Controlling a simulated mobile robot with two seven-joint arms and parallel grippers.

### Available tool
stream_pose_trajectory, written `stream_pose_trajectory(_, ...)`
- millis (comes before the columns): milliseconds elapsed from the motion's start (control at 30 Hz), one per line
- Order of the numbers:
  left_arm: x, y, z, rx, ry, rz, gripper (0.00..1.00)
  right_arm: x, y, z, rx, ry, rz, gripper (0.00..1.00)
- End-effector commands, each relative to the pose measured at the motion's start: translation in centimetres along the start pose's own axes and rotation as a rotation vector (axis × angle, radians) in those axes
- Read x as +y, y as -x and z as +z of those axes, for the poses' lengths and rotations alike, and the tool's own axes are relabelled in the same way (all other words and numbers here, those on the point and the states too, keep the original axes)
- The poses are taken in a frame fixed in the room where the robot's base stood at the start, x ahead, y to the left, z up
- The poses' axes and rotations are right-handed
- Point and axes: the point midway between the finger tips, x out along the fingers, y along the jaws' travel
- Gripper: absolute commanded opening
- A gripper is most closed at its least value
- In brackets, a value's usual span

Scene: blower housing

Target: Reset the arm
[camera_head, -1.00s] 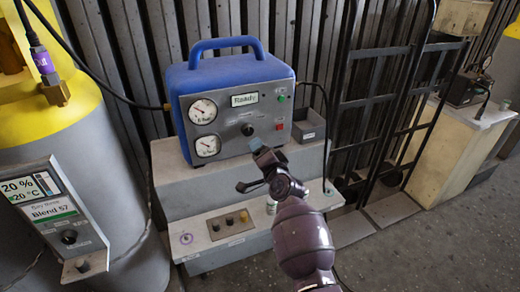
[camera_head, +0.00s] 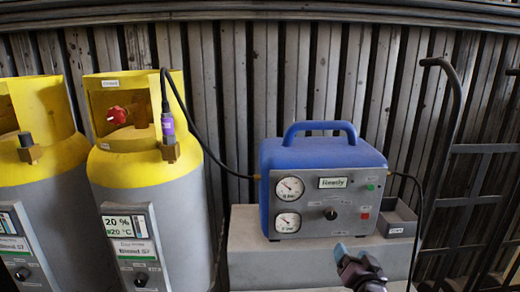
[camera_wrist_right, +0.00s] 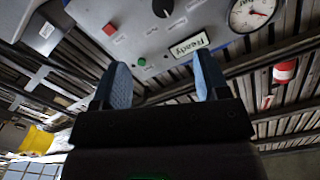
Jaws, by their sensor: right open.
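My right gripper (camera_head: 350,252) is at the bottom of the head view, in front of and below the blue machine. In the right wrist view its two blue-grey fingers (camera_wrist_right: 163,85) stand apart with nothing between them. The blue machine (camera_head: 322,155) has a grey front panel with two round gauges, a dark knob, a green button, a red button and a display reading "Ready". That panel (camera_wrist_right: 150,40) also shows upside down in the wrist view, beyond the fingers. My left gripper is not in view.
The machine stands on a grey stepped bench (camera_head: 245,245), with a small open tray (camera_head: 397,220) at its right. Two yellow-topped grey cylinders stand at left, the nearer (camera_head: 135,195) with a hose to the machine. A black hand truck (camera_head: 455,150) stands at right.

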Motion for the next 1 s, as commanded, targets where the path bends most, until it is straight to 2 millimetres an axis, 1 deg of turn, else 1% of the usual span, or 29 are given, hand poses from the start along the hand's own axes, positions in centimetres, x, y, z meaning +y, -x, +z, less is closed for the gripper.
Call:
stream_pose_trajectory(33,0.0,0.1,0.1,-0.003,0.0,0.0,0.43,0.8,1.4,1.0,-0.02,0.053,0.011,0.68)
stream_pose_trajectory(167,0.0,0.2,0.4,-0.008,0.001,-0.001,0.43,2.5,5.2,3.6,-0.079,0.191,0.036,0.68)
stream_pose_trajectory(367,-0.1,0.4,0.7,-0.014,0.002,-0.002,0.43,5.1,12.4,8.3,-0.197,0.367,0.062,0.68)
stream_pose_trajectory(400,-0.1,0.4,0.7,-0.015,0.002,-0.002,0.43,5.6,13.9,9.3,-0.224,0.392,0.066,0.68)
stream_pose_trajectory(467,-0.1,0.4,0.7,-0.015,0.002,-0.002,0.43,6.3,16.2,10.6,-0.264,0.425,0.071,0.68)
stream_pose_trajectory(500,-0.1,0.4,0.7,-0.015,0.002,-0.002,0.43,6.7,17.9,11.6,-0.292,0.442,0.074,0.68)
stream_pose_trajectory(567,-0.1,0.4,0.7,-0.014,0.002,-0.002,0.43,7.3,20.3,12.9,-0.335,0.462,0.078,0.68)
stream_pose_trajectory(600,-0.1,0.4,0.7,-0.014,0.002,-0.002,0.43,7.8,22.0,13.8,-0.365,0.472,0.081,0.68)
stream_pose_trajectory(667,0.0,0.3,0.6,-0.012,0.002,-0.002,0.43,8.4,24.3,15.0,-0.407,0.479,0.086,0.68)
stream_pose_trajectory(700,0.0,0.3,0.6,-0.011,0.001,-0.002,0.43,8.8,25.8,15.8,-0.435,0.481,0.09,0.68)
stream_pose_trajectory(800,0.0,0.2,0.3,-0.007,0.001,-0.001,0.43,9.8,29.0,17.4,-0.497,0.482,0.103,0.68)
stream_pose_trajectory(833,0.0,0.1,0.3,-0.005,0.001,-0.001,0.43,10.0,29.7,17.8,-0.511,0.482,0.107,0.68)
stream_pose_trajectory(900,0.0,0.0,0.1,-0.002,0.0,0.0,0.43,10.6,31.0,18.3,-0.536,0.482,0.118,0.68)
stream_pose_trajectory(1000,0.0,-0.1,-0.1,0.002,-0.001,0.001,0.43,10.9,32.0,18.8,-0.554,0.48,0.127,0.68)
